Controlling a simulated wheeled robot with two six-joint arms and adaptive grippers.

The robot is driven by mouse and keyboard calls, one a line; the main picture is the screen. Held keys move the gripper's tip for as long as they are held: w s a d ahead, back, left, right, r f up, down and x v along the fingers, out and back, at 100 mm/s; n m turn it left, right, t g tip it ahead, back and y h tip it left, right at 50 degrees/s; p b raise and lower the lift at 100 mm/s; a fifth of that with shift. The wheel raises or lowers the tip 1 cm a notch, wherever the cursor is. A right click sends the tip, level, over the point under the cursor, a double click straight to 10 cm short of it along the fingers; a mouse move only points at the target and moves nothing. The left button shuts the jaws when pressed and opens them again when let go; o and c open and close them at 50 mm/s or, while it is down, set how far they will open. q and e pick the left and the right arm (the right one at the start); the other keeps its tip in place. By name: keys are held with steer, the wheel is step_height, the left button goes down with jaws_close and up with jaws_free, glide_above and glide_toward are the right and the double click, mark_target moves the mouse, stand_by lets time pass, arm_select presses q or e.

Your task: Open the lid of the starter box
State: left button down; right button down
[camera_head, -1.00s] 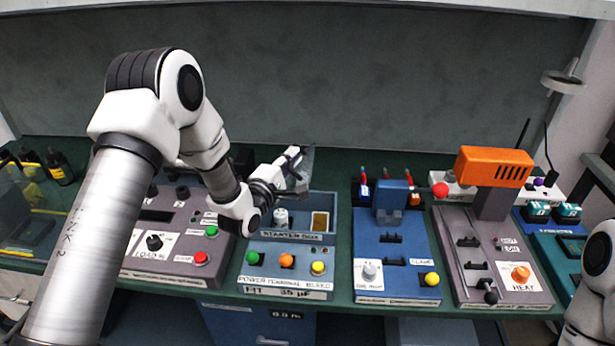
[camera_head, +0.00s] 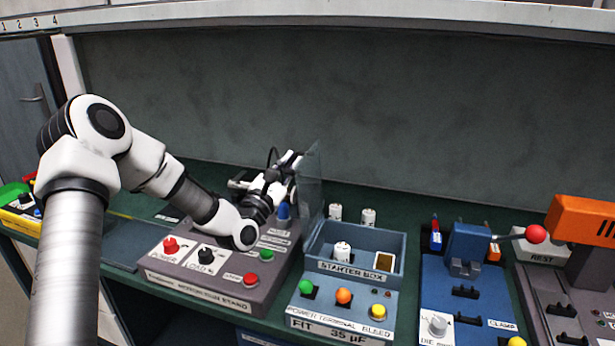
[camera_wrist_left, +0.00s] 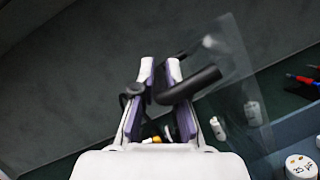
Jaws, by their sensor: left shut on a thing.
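The starter box (camera_head: 356,268) is a blue tray-like box with a "STARTER BOX" label on its front. Its clear lid (camera_head: 311,190) stands steeply upright along the box's left side, and the top is uncovered. A white cylinder (camera_head: 342,251) and a tan-filled square compartment (camera_head: 385,262) show inside. My left gripper (camera_head: 288,168) is left of the lid, near its upper part. In the left wrist view, my left gripper (camera_wrist_left: 160,80) is shut on the lid's black handle (camera_wrist_left: 193,84). The clear lid also shows there (camera_wrist_left: 238,75). My right gripper is out of view.
A grey stand with knobs (camera_head: 215,265) lies left of the box, under my left arm. White cylinders (camera_head: 368,217) stand behind the box. A blue clamp unit (camera_head: 465,290) and an orange-headed press (camera_head: 582,230) stand to the right.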

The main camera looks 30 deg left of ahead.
arm_select(q)
steer(key=shift+s+a+f+n+y+b, duration=0.1)
steer(key=shift+s+a+n+y+b, duration=0.15)
steer(key=shift+a+n, duration=0.3)
steer(key=shift+a+n+y+b, duration=0.15)
steer(key=shift+a+n+b, duration=0.25)
steer(key=shift+a, duration=0.25)
steer(key=c, duration=1.3)
jaws_free()
steer(key=shift+o, duration=0.5)
steer(key=shift+f, duration=0.2)
steer(key=shift+f, duration=0.1)
